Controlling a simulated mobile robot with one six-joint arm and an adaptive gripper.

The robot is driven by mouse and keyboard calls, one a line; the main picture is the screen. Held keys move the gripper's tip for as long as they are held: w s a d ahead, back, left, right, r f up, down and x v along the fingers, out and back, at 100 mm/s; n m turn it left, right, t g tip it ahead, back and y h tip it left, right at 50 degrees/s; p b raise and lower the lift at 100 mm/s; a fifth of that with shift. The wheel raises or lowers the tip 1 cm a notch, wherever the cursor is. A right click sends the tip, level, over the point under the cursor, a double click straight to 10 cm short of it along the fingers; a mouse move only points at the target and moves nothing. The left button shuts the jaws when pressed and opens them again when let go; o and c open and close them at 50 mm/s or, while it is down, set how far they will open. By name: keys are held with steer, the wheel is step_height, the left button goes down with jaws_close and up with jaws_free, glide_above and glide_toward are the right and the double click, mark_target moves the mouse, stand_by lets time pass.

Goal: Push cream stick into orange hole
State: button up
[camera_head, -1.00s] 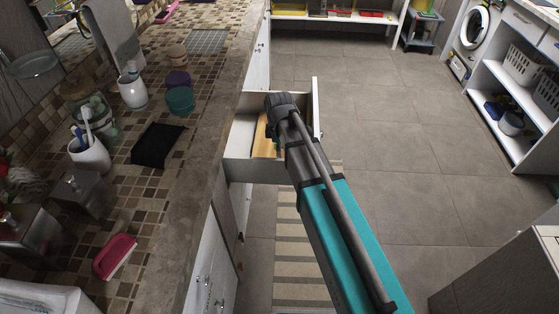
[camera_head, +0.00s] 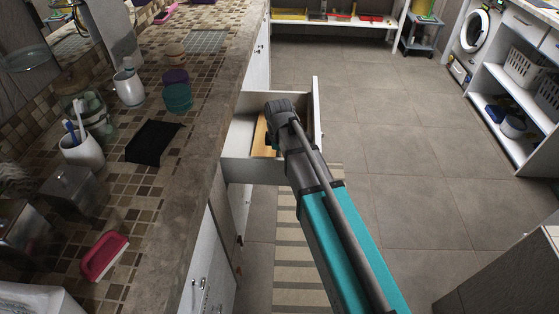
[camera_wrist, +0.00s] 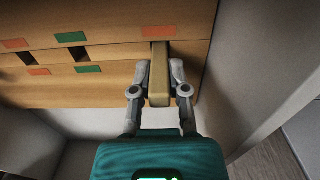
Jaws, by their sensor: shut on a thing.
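The cream stick (camera_wrist: 159,80) is between the two fingers of my gripper (camera_wrist: 160,88), which is shut on it. The stick's far end meets the face of a wooden box (camera_wrist: 115,88), just below an orange mark (camera_wrist: 158,32). The stick covers that spot, so I cannot tell whether its end is inside a hole or only against the face. Other orange and green marks sit beside dark square holes to the left. In the head view the wooden box (camera_head: 261,138) lies in the open drawer, and my arm hides the fingers and stick.
The drawer (camera_head: 252,171) is pulled out from the counter, its white front (camera_head: 317,110) close to my arm. In the wrist view a pale drawer wall (camera_wrist: 262,75) stands right of the box. The tiled countertop (camera_head: 150,190) holds cups and a black cloth.

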steer(key=shift+f, duration=0.15)
steer(key=shift+f, duration=0.1)
steer(key=o, duration=0.8)
steer(key=shift+c, duration=0.2)
steer(key=shift+r, duration=0.2)
step_height(320, 180, up, 12)
steer(key=p, duration=1.2)
stand_by(0.7)
